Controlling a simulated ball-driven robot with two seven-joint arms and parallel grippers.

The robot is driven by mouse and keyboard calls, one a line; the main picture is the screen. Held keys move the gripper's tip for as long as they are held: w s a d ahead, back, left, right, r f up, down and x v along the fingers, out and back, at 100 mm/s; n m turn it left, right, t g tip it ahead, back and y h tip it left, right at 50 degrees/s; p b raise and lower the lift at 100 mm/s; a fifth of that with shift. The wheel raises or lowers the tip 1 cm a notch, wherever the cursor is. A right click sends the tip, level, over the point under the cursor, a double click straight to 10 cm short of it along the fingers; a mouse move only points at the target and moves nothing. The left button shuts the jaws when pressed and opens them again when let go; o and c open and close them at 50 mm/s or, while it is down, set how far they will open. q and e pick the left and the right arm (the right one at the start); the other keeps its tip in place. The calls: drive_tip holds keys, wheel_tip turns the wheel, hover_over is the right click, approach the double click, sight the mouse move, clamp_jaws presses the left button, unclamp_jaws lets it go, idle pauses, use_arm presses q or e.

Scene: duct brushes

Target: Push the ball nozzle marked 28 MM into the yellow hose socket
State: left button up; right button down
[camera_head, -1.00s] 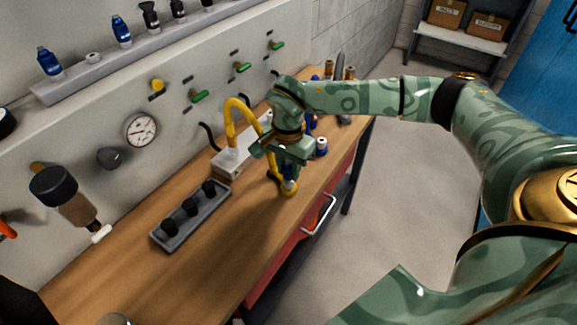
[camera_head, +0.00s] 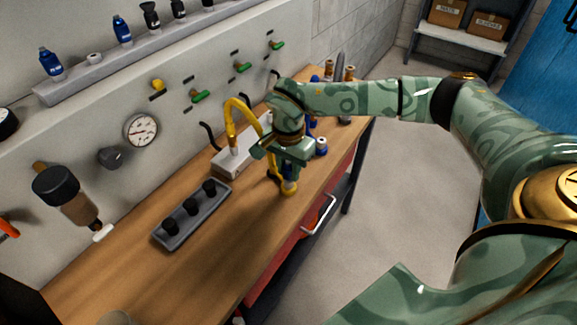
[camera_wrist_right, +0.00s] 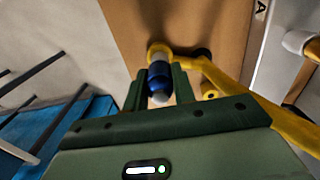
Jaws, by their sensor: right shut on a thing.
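My right gripper (camera_head: 288,168) is shut on a blue ball nozzle (camera_head: 289,184), low over the bench at the end of the yellow hose. In the right wrist view, the blue nozzle (camera_wrist_right: 160,76) stands between the two fingers, its pale ball end towards the camera. Its far end meets the yellow hose socket (camera_wrist_right: 154,48), with a pale collar between them; I cannot tell how deep it sits. No 28 MM marking is readable. My left gripper is not in view.
A grey tray (camera_head: 177,238) with black parts lies on the wooden bench (camera_head: 130,265). A pale box (camera_head: 228,160) stands behind the hose. Another blue nozzle (camera_head: 321,147) is right of the gripper. The front left of the bench is mostly clear.

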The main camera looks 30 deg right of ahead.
drive_tip(key=shift+f, duration=0.3)
drive_tip(key=c, duration=1.1)
unclamp_jaws()
wheel_tip(320, 180, up, 16)
drive_tip(key=p, duration=0.3)
drive_tip(key=shift+r, duration=0.15)
drive_tip(key=shift+a, duration=0.1)
